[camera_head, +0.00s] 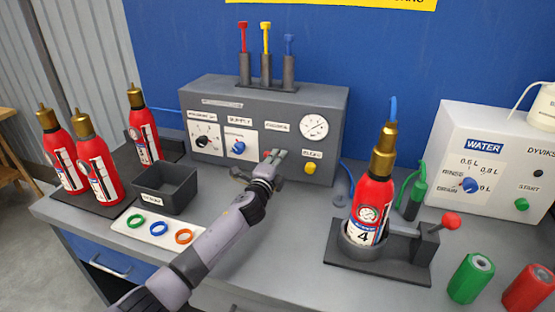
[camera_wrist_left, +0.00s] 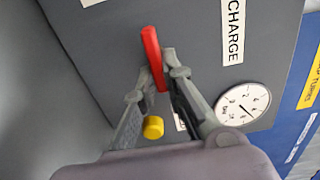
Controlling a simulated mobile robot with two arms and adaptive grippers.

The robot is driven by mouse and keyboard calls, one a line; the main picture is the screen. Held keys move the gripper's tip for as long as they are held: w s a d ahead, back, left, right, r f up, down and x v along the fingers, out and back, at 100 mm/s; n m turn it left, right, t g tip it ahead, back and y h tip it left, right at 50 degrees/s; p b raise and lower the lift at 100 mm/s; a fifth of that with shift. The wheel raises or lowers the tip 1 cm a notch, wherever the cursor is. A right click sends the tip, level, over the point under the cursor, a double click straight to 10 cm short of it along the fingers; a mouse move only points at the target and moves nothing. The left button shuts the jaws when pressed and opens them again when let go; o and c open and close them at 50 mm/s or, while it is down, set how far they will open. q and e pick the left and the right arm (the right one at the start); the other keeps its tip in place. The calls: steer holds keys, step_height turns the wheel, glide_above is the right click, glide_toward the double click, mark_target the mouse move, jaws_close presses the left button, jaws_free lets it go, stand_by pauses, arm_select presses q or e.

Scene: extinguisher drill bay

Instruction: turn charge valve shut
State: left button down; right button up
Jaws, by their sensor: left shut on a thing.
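The charge valve shows as a red lever (camera_wrist_left: 152,58) on the grey panel, beside the CHARGE label (camera_wrist_left: 233,30) in the left wrist view. Only a small bit of its red handle (camera_head: 267,153) shows in the head view. My left gripper (camera_head: 274,158) is at the panel front, shut on the red lever; its fingers (camera_wrist_left: 156,84) lie on either side of it. The lever's lower part is hidden between the fingers. The round gauge (camera_head: 313,126) also shows in the left wrist view (camera_wrist_left: 242,106). My right gripper is not in view.
The yellow knob (camera_head: 310,168) sits close to my left gripper. Extinguisher 4 (camera_head: 372,192) stands in a holder with a red-knobbed lever (camera_head: 451,221). An open grey box (camera_head: 165,187) and a ring tray (camera_head: 157,231) lie left of my arm. Several extinguishers (camera_head: 70,165) stand further left.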

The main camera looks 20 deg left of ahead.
arm_select(q)
steer(key=shift+f, duration=0.15)
steer(key=c, duration=1.7)
jaws_free()
steer(key=s, duration=1.2)
steer(key=shift+a, duration=0.2)
